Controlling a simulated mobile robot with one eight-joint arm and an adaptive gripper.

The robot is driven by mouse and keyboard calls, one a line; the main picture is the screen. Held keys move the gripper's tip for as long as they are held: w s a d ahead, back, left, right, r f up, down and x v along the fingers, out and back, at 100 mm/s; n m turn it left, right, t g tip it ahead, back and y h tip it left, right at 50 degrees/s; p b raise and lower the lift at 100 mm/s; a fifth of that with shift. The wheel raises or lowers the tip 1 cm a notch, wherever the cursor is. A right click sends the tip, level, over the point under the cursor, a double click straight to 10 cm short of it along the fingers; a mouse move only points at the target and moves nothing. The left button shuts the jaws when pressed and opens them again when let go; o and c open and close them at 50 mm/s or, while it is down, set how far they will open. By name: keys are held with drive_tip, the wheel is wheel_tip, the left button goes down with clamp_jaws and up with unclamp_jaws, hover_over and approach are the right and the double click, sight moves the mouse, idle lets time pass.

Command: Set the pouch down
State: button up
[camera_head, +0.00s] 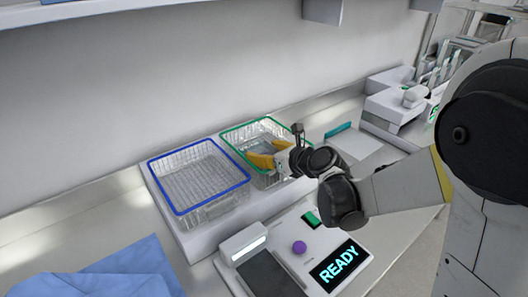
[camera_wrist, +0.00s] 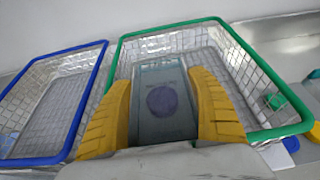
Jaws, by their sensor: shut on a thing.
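My gripper (camera_wrist: 163,108) is shut on a grey-green translucent pouch (camera_wrist: 163,101) with a dark round spot on its face. In the wrist view the pouch stands between the two yellow fingers. It is over the green-rimmed wire basket (camera_wrist: 175,28), whose floor shows behind it. I cannot tell whether the pouch touches the basket floor.
A blue-rimmed wire basket (camera_head: 241,163) stands to the left and looks empty. A small green item (camera_wrist: 275,101) is at the green basket's right side. Blue cloth (camera_head: 105,276) lies at front left.

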drive_tip(key=shift+f, duration=0.35)
drive_tip(key=o, duration=0.9)
drive_tip(key=shift+c, duration=0.2)
drive_tip(key=shift+r, duration=0.1)
